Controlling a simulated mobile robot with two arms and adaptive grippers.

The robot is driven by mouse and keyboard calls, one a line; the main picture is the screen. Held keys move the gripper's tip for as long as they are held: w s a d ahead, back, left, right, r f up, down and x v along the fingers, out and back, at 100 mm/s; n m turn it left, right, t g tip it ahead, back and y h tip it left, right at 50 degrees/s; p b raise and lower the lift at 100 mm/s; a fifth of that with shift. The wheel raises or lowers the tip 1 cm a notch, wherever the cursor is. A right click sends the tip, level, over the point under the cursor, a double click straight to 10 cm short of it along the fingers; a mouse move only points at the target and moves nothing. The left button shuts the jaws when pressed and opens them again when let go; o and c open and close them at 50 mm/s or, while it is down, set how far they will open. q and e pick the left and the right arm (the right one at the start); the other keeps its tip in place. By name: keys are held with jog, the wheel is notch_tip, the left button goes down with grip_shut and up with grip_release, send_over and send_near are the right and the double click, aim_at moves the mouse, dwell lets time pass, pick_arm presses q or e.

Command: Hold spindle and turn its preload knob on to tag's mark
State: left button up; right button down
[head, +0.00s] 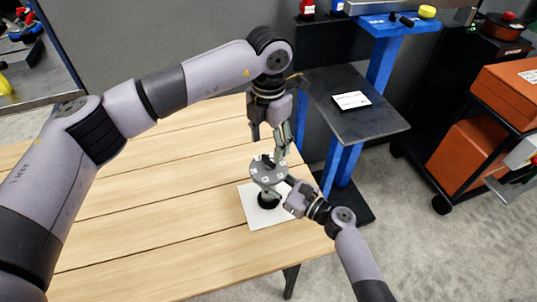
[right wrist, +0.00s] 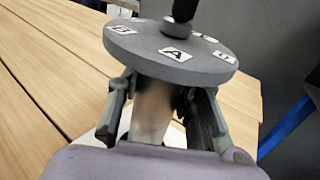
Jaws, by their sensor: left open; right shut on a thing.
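The spindle stands on a white sheet at the table's right end. Its grey disc (head: 268,171) carries white lettered plates; in the right wrist view, the disc (right wrist: 205,62) shows a plate marked A facing the camera. A dark upright piece on a round grey hub (right wrist: 176,27) rises from the disc's middle; its top is cut off. My right gripper (head: 283,196) is shut on the spindle's pale body (right wrist: 152,112), below the disc, one finger on each side. My left gripper (head: 271,141) is open above the disc, pointing down. A white tag (head: 351,100) lies on the dark shelf; its writing is too small to read.
The white sheet (head: 252,213) lies near the edge of the wooden table (head: 130,215), which is otherwise clear. A blue-framed stand with a dark shelf (head: 385,121) is close on the right. A cart with orange boxes (head: 468,155) stands farther right.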

aim_at(268, 158)
pick_arm(q)
notch_tip(268, 158, down, 5)
jog(key=shift+f, duration=0.15)
jog(key=shift+c, duration=0.4)
jog(key=c, duration=1.1)
